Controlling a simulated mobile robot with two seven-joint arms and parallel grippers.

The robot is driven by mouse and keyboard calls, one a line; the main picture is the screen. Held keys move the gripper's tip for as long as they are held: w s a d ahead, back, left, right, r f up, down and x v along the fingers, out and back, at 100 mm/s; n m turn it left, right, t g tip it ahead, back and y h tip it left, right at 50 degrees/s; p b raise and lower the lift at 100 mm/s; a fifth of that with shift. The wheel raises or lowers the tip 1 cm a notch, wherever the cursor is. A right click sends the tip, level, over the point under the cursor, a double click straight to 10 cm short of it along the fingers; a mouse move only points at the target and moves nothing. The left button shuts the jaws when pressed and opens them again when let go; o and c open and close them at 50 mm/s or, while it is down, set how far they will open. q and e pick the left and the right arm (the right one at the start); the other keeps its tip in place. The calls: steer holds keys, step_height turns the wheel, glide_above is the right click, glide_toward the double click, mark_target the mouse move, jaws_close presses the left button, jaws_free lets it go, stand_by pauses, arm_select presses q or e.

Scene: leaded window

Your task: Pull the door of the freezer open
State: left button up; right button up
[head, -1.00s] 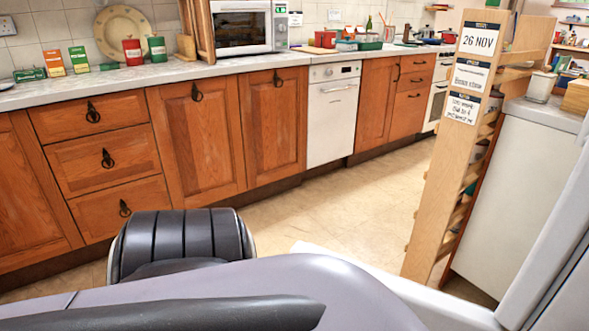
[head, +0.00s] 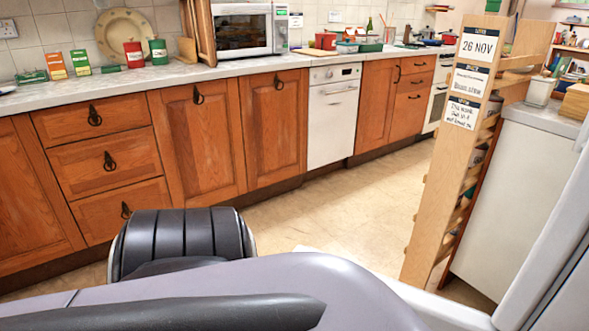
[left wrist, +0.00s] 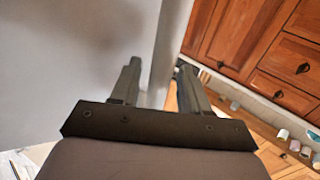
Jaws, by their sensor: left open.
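A pale grey-white upright panel, which looks like the freezer door (left wrist: 75,70), fills the left of the left wrist view. A slanted pale panel (head: 552,235) stands at the right edge of the head view; I cannot tell whether it is the same door. My left gripper (left wrist: 159,66) is open. One finger lies in front of the pale panel, the other just right of a light vertical strip (left wrist: 163,60) at its edge. I cannot tell whether the strip is a handle, or whether the fingers touch it. My right gripper is out of view.
Wooden cabinets (head: 200,140) and a white dishwasher (head: 333,115) line the far wall under a counter. A tall wooden rack (head: 445,190) with signs stands at the right. The pale floor (head: 330,205) between them is clear.

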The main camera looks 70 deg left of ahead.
arm_select(q)
step_height(320, 180, up, 16)
steer(key=p, duration=1.4)
steer(key=shift+r+p, duration=0.1)
steer(key=shift+p, duration=0.3)
steer(key=shift+r+p, duration=0.9)
steer(key=shift+r, duration=0.05)
